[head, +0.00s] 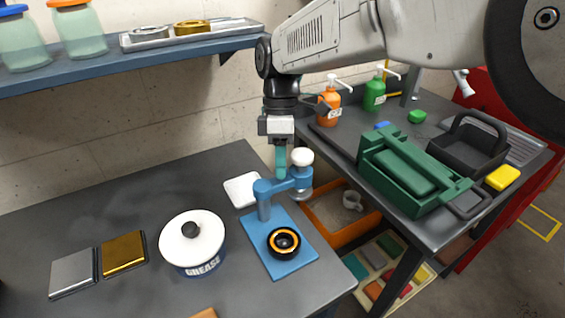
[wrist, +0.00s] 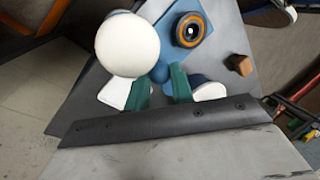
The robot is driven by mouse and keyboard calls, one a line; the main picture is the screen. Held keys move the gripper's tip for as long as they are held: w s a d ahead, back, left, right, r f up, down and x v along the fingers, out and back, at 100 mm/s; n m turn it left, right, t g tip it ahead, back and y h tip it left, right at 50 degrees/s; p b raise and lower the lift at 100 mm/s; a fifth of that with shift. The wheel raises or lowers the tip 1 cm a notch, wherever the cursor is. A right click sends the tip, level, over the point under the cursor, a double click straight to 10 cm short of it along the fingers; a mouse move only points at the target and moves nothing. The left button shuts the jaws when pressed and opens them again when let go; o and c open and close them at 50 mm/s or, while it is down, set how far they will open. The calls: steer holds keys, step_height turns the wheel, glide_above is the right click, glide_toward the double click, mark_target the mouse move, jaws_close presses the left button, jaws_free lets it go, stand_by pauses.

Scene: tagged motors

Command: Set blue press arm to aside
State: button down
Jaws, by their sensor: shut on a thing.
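The blue press stands on the right part of the left table, its flat blue base (head: 297,265) bearing a black and orange ring (head: 284,242). Its blue press arm (head: 290,184) extends from the upright post to the right, away from the ring, toward the table's edge. A white knob (head: 302,157) tops the arm's outer end. My gripper (head: 281,172), with green fingers, is shut on the press arm between post and knob. In the wrist view, the knob (wrist: 127,44) hides part of the arm, and the ring (wrist: 191,29) lies uncovered beside it.
A white grease pot (head: 192,243) stands left of the press, and a white plate (head: 243,190) lies behind it. An orange bin (head: 345,233) sits low between the tables. A green toolbox (head: 405,175) stands on the right counter. A shelf (head: 130,58) runs along the wall.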

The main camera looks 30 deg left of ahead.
steer(key=shift+a+n, duration=0.1)
steer(key=shift+n, duration=0.2)
steer(key=c, duration=1.2)
jaws_free()
steer(key=shift+r, duration=0.1)
steer(key=v, duration=0.7)
steer(key=shift+w+a+r, duration=0.1)
steer(key=shift+r, duration=0.2)
